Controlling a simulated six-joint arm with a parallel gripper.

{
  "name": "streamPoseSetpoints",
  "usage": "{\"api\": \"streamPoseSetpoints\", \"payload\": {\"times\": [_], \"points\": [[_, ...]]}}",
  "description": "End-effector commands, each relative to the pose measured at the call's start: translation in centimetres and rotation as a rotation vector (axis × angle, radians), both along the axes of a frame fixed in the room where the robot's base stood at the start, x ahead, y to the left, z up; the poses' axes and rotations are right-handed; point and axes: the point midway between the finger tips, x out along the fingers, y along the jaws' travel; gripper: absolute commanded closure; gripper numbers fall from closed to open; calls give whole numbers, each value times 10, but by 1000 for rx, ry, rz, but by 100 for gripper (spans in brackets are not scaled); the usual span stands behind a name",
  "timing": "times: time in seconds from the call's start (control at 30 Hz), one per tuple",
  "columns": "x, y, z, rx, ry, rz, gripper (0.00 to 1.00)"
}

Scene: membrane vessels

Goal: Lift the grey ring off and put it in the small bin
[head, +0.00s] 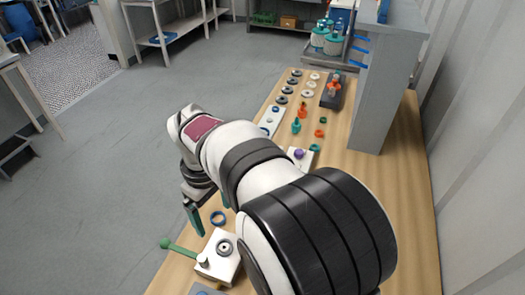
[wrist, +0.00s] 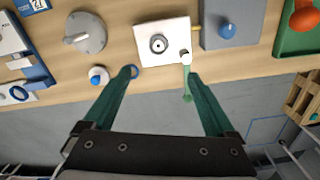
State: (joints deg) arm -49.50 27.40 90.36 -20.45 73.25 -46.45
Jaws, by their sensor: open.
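A grey ring (wrist: 158,44) sits on top of a white block (wrist: 176,28) in the wrist view. In the head view the same ring (head: 224,247) is on the white block (head: 214,266) near the table's front-left edge. A lever with a green ball end (wrist: 187,97) sticks out from the block past the table edge. My gripper (wrist: 161,75) is open and empty, its green fingers spread, short of the block in the wrist view. In the head view my gripper (head: 211,213) is above and behind the block. I cannot tell which container is the small bin.
A blue ring (head: 218,217) lies near the block. The wrist view shows a grey dial (wrist: 86,33), a blue-topped button (wrist: 98,75), a grey plate with a blue knob (wrist: 228,29), and a green tray (wrist: 287,47) holding something orange. Several rings lie farther along the table.

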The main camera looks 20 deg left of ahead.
Motion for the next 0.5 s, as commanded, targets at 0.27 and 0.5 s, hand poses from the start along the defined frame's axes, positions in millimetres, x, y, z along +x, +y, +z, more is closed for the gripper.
{"api": "streamPoseSetpoints", "payload": {"times": [0.27,0.5], "points": [[0,-2,-75,-2,3,-6,9],[2,-4,-113,-3,4,-9,9]]}}
